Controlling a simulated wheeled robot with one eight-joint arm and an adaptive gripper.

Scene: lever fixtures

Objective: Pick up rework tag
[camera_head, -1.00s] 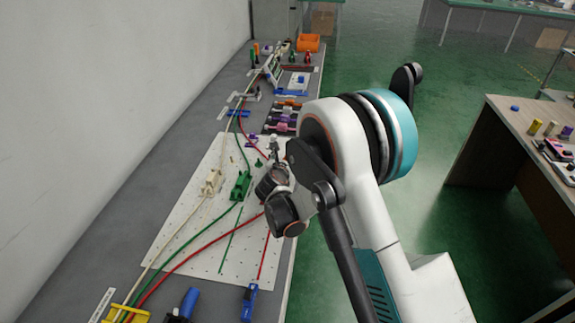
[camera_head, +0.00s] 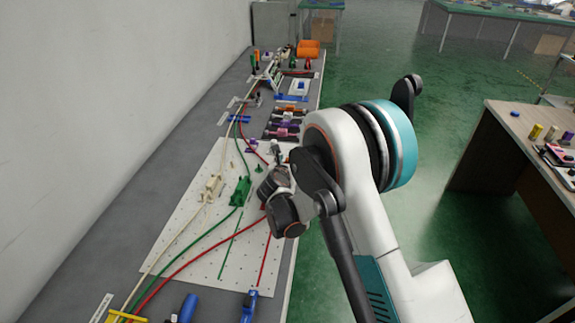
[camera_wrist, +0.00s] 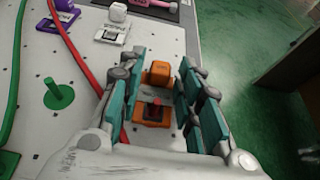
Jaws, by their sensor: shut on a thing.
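Any lettering is too small to read. In the head view my arm hides most of the gripper (camera_head: 277,165), which is over the right edge of the white perforated board (camera_head: 205,240).
The green holder (camera_head: 240,190) is on the board. Open floor lies to the right.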

